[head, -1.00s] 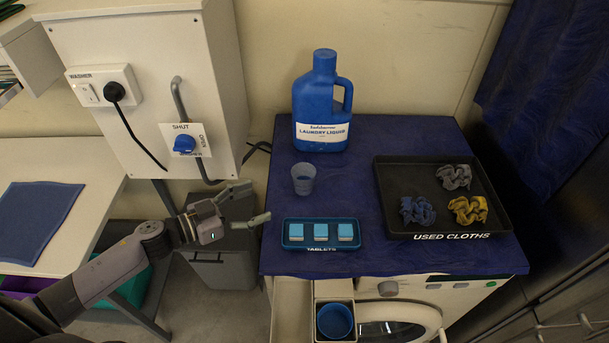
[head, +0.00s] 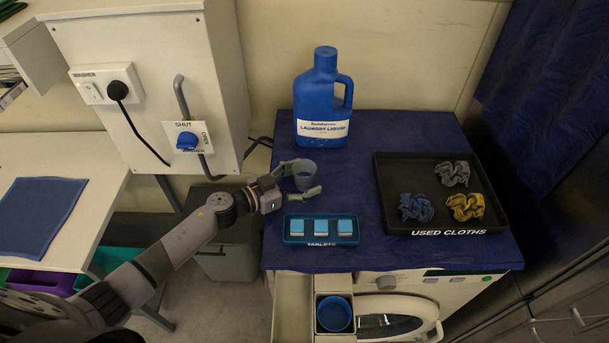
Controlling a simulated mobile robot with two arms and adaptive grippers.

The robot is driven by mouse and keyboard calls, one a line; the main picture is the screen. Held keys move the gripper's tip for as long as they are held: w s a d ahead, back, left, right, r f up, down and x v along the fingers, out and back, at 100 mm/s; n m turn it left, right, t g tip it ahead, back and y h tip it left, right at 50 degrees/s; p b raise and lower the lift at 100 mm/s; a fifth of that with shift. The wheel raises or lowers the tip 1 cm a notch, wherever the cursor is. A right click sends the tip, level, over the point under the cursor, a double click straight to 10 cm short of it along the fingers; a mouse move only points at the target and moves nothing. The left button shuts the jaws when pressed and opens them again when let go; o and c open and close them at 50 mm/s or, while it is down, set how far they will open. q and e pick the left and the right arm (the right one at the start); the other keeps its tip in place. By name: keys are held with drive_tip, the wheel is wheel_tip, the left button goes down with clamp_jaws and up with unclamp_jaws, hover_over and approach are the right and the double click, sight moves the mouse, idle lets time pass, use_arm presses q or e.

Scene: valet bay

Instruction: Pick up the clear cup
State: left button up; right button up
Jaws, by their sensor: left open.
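The clear cup (head: 304,174) stands upright on the blue-covered top of the washer (head: 360,240), in front of the laundry liquid jug. My left gripper (head: 303,179) is open at the cup. One finger lies at the cup's far left side and the other passes in front of its lower right, so the cup is between them. I cannot tell whether either finger touches it. My right gripper is not in view.
The blue laundry liquid jug (head: 323,102) stands behind the cup. A tablets tray (head: 345,240) with three tablets lies just in front. A black used cloths tray (head: 390,171) with crumpled cloths is at right. An open drawer holds a blue cup (head: 334,314).

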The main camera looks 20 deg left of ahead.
use_arm(q)
drive_tip(key=shift+w+d+f, duration=0.1)
drive_tip(key=shift+w+d, duration=0.15)
drive_tip(key=shift+a, duration=0.1)
drive_tip(key=shift+c, duration=0.3)
drive_tip(key=c, duration=1.2)
